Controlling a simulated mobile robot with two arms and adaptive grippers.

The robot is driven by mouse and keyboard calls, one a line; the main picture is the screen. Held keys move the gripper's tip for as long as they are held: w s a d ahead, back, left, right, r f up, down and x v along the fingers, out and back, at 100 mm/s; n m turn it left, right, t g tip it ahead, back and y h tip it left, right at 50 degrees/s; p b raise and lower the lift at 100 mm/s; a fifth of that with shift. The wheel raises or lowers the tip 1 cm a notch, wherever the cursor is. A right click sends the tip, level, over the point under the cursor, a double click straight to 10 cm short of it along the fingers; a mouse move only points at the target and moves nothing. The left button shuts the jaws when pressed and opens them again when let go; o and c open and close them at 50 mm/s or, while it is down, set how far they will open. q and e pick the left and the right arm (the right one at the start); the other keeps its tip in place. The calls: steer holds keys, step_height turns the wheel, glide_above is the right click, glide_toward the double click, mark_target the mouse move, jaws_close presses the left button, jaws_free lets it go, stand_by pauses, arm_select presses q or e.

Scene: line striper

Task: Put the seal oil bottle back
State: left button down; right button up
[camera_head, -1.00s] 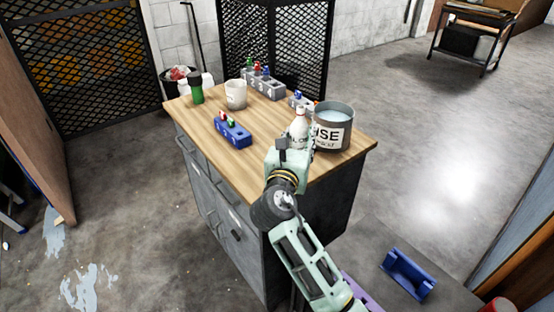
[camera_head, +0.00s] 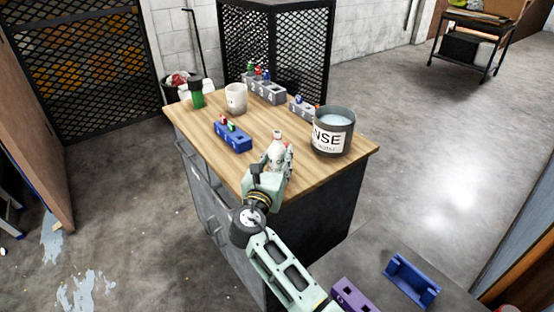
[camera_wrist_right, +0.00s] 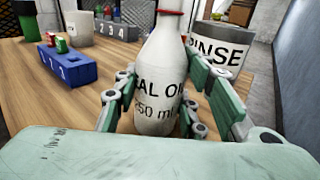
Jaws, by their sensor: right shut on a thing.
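The seal oil bottle (camera_head: 276,150) is white with a narrow neck and stands upright over the near right part of the wooden tabletop. In the right wrist view the bottle (camera_wrist_right: 160,85) shows black lettering reading "AL O" and "250 ml" and a red ring near its top. My right gripper (camera_head: 278,168) is shut on the bottle, with its fingers on both sides of the body. The bottle's base is hidden in the head view, so I cannot tell whether it touches the table. My left gripper is out of view.
A grey rinse bucket (camera_head: 333,132) stands right of the bottle. A blue numbered block (camera_head: 233,138) is to the left. A white cup (camera_head: 236,98), a green jar (camera_head: 196,95) and grey numbered blocks (camera_head: 264,92) stand farther back. The table's middle is clear.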

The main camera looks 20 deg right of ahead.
steer(key=shift+f, duration=0.1)
steer(key=o, duration=1.3)
steer(key=v, duration=1.2)
